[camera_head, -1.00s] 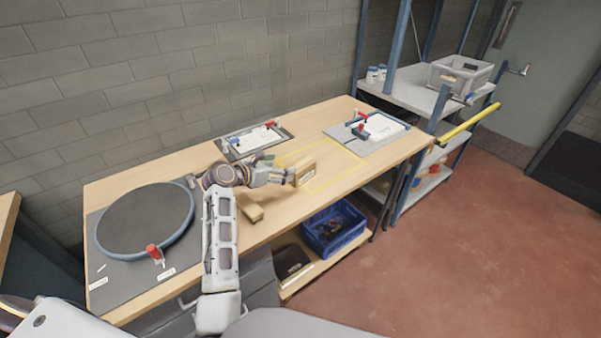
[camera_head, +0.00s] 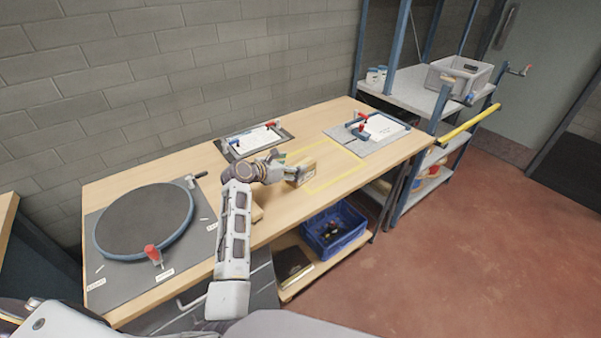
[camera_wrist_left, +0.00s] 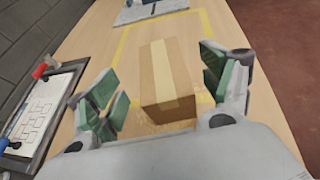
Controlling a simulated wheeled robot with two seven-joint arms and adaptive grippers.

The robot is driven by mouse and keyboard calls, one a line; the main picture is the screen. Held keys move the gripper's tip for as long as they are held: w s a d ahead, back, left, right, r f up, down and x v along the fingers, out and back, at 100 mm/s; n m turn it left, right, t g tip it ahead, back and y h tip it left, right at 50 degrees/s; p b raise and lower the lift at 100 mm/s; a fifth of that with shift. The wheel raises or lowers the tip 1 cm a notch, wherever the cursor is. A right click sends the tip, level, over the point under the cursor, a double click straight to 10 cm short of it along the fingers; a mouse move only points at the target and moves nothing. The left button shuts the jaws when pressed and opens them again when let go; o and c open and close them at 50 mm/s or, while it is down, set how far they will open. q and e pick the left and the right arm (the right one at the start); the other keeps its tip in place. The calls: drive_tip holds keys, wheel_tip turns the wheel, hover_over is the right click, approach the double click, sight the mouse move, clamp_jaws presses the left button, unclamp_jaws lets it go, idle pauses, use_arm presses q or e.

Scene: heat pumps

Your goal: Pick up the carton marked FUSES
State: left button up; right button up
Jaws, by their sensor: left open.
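A small brown carton (camera_head: 304,172) stands on the wooden bench at the near left part of a yellow taped rectangle. In the left wrist view the carton (camera_wrist_left: 167,80) shows a pale tape strip along its top. A label shows on its front face in the head view, too small to read. My left gripper (camera_head: 284,169) is open, with green-padded fingers. In the left wrist view its fingers (camera_wrist_left: 165,90) stand on either side of the carton, with gaps on both sides. Another brown piece (camera_head: 257,213) is partly hidden behind my left arm. My right gripper is not in view.
A round turntable (camera_head: 145,220) is at the bench's left. Two boards with clamps and papers, one at the back (camera_head: 251,140) and one at the right (camera_head: 369,133), flank the taped area. A blue crate (camera_head: 333,230) sits on the lower shelf. A grey crate (camera_head: 460,75) is on the rack.

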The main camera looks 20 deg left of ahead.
sight(300, 164)
use_arm(q)
drive_tip(key=shift+w+d+f, duration=0.35)
drive_tip(key=shift+w, duration=0.2)
drive_tip(key=shift+b+x, duration=0.5)
drive_tip(key=shift+x, duration=1.05)
drive_tip(key=shift+w+d+f, duration=0.1)
drive_tip(key=shift+w+f, duration=0.1)
drive_tip(key=shift+w, duration=0.05)
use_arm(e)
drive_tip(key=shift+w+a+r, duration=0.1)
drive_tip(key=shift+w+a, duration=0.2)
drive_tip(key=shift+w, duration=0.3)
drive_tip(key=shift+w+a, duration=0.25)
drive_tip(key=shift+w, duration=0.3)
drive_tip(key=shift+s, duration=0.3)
use_arm(q)
drive_tip(key=shift+c, duration=0.3)
drive_tip(key=c, duration=1.1)
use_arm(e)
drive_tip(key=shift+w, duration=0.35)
